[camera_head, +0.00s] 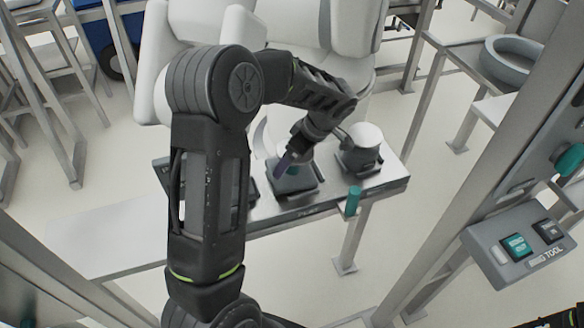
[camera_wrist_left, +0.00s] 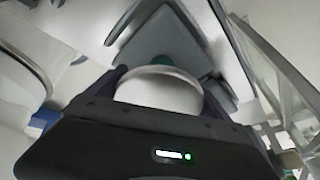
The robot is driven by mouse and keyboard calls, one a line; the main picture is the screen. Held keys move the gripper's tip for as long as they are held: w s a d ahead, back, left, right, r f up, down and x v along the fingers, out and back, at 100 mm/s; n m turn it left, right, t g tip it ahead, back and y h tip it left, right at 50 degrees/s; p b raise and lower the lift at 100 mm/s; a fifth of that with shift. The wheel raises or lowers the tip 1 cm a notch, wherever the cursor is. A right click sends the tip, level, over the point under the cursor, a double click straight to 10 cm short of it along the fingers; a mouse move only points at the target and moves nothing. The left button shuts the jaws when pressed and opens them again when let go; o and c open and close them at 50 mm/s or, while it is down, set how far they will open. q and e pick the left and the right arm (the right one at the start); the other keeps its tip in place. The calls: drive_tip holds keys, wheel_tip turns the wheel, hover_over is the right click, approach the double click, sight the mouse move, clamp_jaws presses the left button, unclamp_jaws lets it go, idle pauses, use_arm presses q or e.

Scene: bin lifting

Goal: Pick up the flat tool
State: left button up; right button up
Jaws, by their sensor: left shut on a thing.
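My left arm reaches over the metal table (camera_head: 285,205), and my left gripper (camera_head: 287,163) points down at a grey square dock (camera_head: 296,184) with a teal part. In the left wrist view, a white, round-edged piece (camera_wrist_left: 160,88) with a grey rim sits between the dark fingers of my left gripper (camera_wrist_left: 165,85). It appears to be the flat tool, and the gripper is shut on it. The grey dock (camera_wrist_left: 160,45) shows just beyond the fingers. I cannot tell whether the tool still touches the dock. My right gripper is out of view.
A white-topped tool (camera_head: 366,137) stands on a dark dock right of my gripper. A teal cylinder (camera_head: 352,201) is at the table's front edge. A metal frame with a labelled "TOOL" button panel (camera_head: 519,247) is on the right.

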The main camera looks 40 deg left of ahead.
use_arm(q)
drive_tip(key=shift+r, duration=0.1)
drive_tip(key=c, duration=0.7)
drive_tip(key=shift+c, duration=0.2)
wheel_tip(320, 180, up, 10)
drive_tip(key=shift+f+b, duration=0.1)
drive_tip(key=shift+b, duration=0.65)
drive_tip(key=shift+r, duration=0.25)
drive_tip(key=shift+r+p, duration=0.95)
drive_tip(key=shift+r, duration=0.4)
drive_tip(key=shift+a, duration=0.1)
